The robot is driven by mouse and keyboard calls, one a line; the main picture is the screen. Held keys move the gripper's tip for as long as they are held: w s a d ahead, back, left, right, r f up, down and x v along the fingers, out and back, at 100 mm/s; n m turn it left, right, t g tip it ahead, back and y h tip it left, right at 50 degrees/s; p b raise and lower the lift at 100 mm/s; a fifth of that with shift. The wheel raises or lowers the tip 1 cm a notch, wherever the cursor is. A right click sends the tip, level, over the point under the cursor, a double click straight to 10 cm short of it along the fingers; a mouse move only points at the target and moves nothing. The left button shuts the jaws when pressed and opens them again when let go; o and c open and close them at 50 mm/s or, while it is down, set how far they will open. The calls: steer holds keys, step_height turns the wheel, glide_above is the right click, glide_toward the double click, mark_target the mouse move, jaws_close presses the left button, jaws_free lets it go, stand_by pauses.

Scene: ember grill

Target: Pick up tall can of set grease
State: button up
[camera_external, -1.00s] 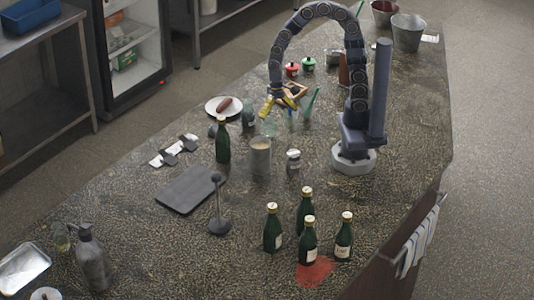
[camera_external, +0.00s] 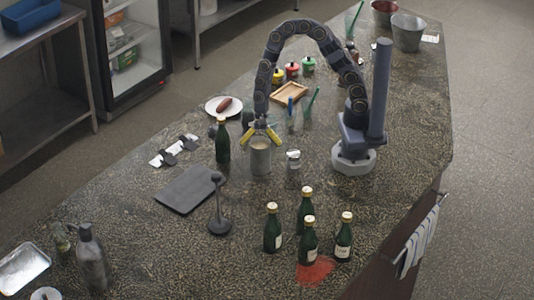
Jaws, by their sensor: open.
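The tall can of set grease (camera_external: 260,160) is a grey metal cylinder with a pale beige fill at its open top. It stands upright near the middle of the counter. My gripper (camera_external: 260,140) has yellow fingers spread open, one on each side of the can's rim. The gripper points down at the can from above and behind. I cannot tell whether the fingers touch the can.
A green bottle (camera_external: 222,141) stands close left of the can, and a small jar (camera_external: 293,160) close right. Several glasses hold straws behind. More green bottles (camera_external: 309,240) stand at front right.

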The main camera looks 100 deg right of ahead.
steer(key=shift+a+f, duration=0.25)
steer(key=shift+f, duration=0.2)
steer(key=c, duration=0.9)
steer(key=shift+r, duration=0.1)
steer(key=shift+c, duration=0.2)
